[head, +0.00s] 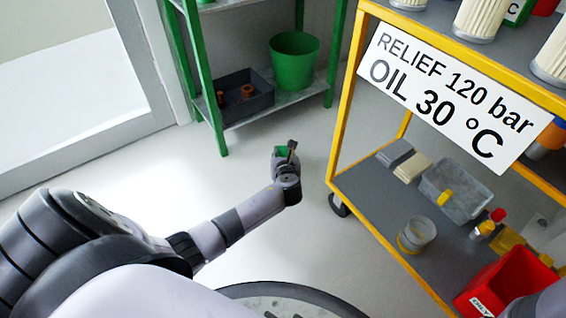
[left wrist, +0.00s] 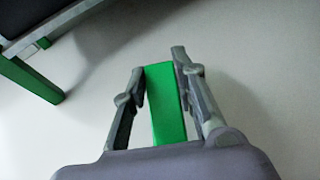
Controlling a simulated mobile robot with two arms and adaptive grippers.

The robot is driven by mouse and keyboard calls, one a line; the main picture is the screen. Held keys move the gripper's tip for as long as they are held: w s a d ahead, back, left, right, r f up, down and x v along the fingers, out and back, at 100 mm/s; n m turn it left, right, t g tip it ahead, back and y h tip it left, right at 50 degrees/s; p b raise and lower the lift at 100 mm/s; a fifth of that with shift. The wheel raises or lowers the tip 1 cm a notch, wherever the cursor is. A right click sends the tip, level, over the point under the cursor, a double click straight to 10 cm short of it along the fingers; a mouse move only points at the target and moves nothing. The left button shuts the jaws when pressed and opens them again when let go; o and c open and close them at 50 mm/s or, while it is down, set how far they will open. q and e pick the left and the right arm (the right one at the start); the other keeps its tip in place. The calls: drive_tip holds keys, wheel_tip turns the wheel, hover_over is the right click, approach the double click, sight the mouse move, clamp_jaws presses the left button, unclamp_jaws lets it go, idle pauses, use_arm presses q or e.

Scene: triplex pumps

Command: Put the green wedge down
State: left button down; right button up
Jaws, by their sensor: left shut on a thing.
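The green wedge (left wrist: 166,105) is between the two fingers of my left gripper (left wrist: 158,88) in the left wrist view, which is shut on it. In the head view my left gripper (head: 286,158) is near the middle, over open floor between the green shelf and the yellow cart. A bit of the wedge (head: 281,151) shows there as green between the fingers. The floor lies beyond the wedge in the left wrist view. My right gripper is not in view.
A green shelf (head: 203,75) stands at the back with a green bucket (head: 294,62) and a dark bin (head: 240,98). The floor (head: 330,250) between is clear.

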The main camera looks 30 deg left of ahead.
use_arm(q)
drive_tip(key=shift+f+b, duration=0.95)
drive_tip(key=shift+f, duration=0.8)
drive_tip(key=shift+f, duration=0.15)
drive_tip(key=shift+f, duration=0.15)
drive_tip(key=c, duration=1.3)
unclamp_jaws()
